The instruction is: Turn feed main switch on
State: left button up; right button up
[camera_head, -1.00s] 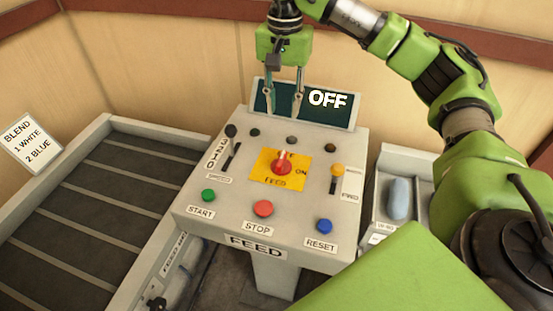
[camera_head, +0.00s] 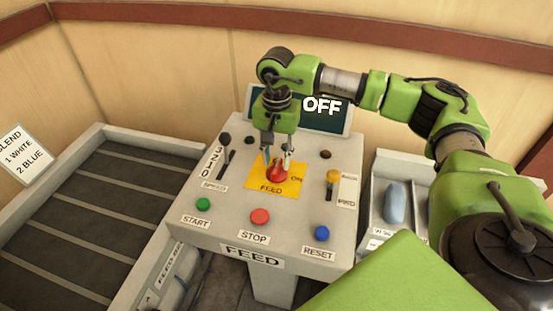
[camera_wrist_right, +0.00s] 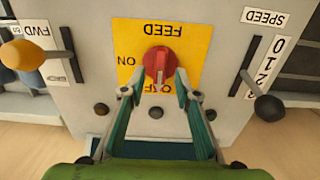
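The feed main switch is a red rotary knob (camera_head: 276,175) on a yellow plate (camera_head: 262,189) marked FEED and ON, in the middle of the grey FEED panel. In the wrist view the knob (camera_wrist_right: 159,64) has its marked end toward the partly covered OFF label. The display (camera_head: 340,119) behind reads OFF. My right gripper (camera_head: 277,157) points down over the knob. In the wrist view its open fingers (camera_wrist_right: 155,84) stand either side of the knob's end, with gaps showing; contact is not visible. My left gripper is not in view.
START (camera_head: 203,204), STOP (camera_head: 260,216) and RESET (camera_head: 321,233) buttons line the panel's front. A speed lever (camera_head: 225,140) is left, an orange-knobbed FWD lever (camera_head: 333,177) right. A slatted conveyor (camera_head: 85,205) is at left, a tray with a blue-grey object (camera_head: 395,203) at right.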

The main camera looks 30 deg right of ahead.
jog(key=shift+f, duration=1.35)
grip_shut()
